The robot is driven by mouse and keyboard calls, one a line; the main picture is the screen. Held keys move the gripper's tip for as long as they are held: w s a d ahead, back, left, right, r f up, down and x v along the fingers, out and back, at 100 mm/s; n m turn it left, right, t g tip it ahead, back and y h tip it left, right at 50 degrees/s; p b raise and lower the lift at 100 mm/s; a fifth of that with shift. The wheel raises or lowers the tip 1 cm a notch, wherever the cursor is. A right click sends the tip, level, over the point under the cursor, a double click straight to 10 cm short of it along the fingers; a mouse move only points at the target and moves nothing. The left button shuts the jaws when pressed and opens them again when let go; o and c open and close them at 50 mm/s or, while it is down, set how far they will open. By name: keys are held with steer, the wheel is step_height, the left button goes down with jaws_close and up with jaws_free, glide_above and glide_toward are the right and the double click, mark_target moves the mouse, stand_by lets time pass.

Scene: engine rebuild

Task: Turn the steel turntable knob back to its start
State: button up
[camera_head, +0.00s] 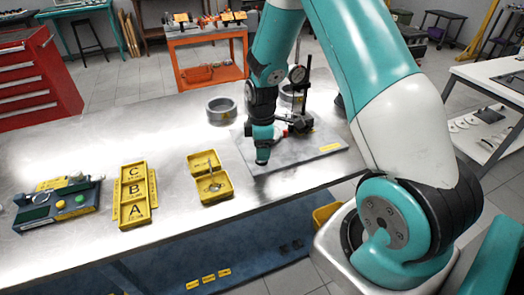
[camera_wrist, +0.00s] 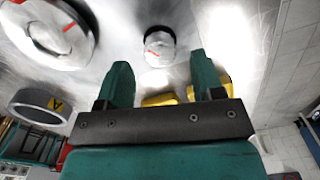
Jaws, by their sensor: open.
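My gripper (camera_wrist: 162,72) is open, with its two teal fingers apart and nothing between them. A small round steel knob (camera_wrist: 158,48) with a dark side and a red line on its face shows in the wrist view, beyond the fingertips and in line with the gap. A larger steel disc (camera_wrist: 45,32) with a red mark is at the upper left of that view, probably the turntable. In the head view my gripper (camera_head: 262,156) points down over the grey plate (camera_head: 322,160). My arm hides the knob there.
A dial gauge on a stand (camera_head: 298,76) rises close behind my gripper. A grey ring (camera_head: 221,112) stands at the back of the bench. Yellow trays (camera_head: 216,190), a lettered C-B-A block (camera_head: 134,192) and a green-buttoned fixture (camera_head: 58,208) lie to the left.

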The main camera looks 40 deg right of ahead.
steer(key=shift+f, duration=1.55)
steer(key=shift+c, duration=0.2)
steer(key=c, duration=0.9)
